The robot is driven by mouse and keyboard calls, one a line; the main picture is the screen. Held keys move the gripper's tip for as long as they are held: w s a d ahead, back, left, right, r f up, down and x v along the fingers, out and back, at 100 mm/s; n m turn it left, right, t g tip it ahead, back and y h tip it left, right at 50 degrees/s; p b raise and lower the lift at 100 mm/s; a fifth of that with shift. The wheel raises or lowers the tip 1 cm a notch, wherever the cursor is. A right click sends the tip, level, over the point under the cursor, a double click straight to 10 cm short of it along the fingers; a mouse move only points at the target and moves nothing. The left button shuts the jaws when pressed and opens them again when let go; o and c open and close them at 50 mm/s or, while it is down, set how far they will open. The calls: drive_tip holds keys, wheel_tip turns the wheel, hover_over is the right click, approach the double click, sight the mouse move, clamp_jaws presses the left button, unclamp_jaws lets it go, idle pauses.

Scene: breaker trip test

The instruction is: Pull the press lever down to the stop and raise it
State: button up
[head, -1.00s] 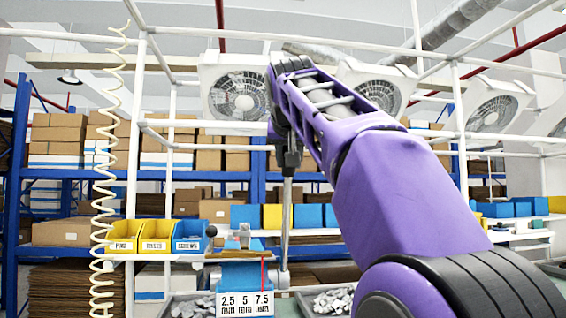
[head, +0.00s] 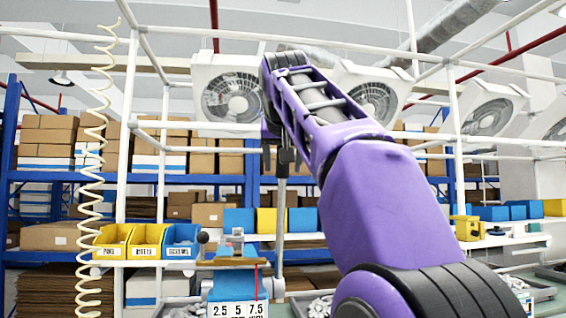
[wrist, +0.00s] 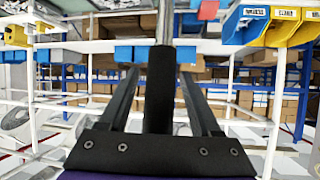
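The press is the blue unit (head: 222,287) at bottom centre of the head view, with a white scale plate (head: 238,310) reading 2.5, 5, 7.5 and a thin red pointer. Its lever (head: 281,215) is a metal rod standing nearly upright at the right of the press, topped by a black grip. In the wrist view the black grip (wrist: 160,95) stands between my fingers, with the rod (wrist: 164,22) above it in the picture. My gripper (head: 285,162) is around the grip; narrow gaps show on both sides, so it looks open. The lever's lower end is partly hidden.
Yellow and blue bins (head: 146,243) stand on a shelf left of the press. A dark ball knob (head: 203,237) is beside them. A coiled hose (head: 92,180) hangs at left, and white frame posts (head: 457,150) surround the bench. Trays of parts sit below.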

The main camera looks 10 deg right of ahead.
drive_tip(key=shift+r, duration=0.1)
drive_tip(key=v, duration=1.2)
drive_tip(key=shift+d, duration=0.15)
